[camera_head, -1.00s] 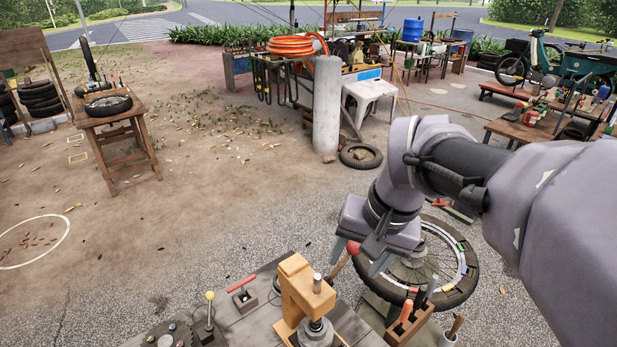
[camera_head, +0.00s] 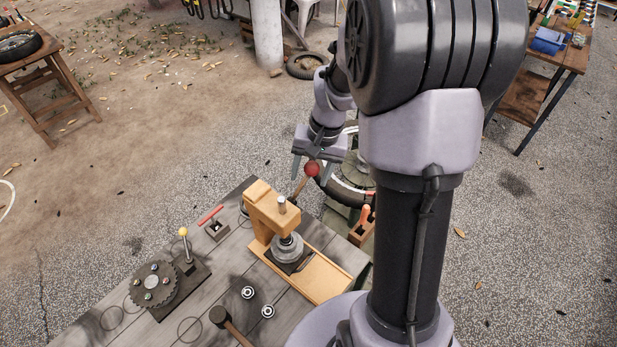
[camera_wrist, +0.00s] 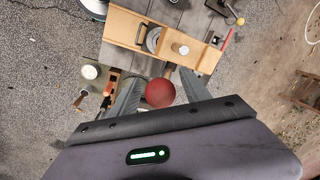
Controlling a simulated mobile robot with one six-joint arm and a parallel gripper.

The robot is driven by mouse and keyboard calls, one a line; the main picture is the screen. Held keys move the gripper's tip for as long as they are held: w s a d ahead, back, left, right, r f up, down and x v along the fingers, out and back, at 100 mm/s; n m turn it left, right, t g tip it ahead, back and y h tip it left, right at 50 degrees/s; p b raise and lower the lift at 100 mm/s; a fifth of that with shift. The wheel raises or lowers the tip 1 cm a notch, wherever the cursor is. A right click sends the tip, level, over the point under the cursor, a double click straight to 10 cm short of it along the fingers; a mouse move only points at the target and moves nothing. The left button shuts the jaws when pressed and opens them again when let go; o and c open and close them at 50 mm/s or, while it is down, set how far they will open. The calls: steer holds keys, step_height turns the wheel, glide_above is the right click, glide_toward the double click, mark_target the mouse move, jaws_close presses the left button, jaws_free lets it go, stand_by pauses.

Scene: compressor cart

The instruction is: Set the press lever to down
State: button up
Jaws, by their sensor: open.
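The press (camera_head: 262,210) is an orange-yellow frame with a metal ram, standing on the grey plank top of the cart. Its lever (camera_head: 300,187) rises at a slant from the frame's right side and ends in a red ball knob (camera_head: 312,168). The lever is up. My gripper (camera_head: 308,178) is open at the knob, fingers pointing down. In the wrist view the red knob (camera_wrist: 160,93) shows between the two spread fingers of my gripper (camera_wrist: 160,75), with gaps on both sides. The rod below the knob is mostly hidden there.
A yellow-knobbed lever (camera_head: 183,232), a toothed disc (camera_head: 153,284), a small red-handled piece (camera_head: 211,216) and a mallet (camera_head: 219,316) are on the cart top. An orange-handled tool (camera_head: 366,214) stands in a holder to the press's right.

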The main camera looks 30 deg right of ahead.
steer(key=shift+w+a+f, duration=0.1)
steer(key=shift+f, duration=0.55)
steer(key=shift+c, duration=0.2)
jaws_close()
stand_by(0.8)
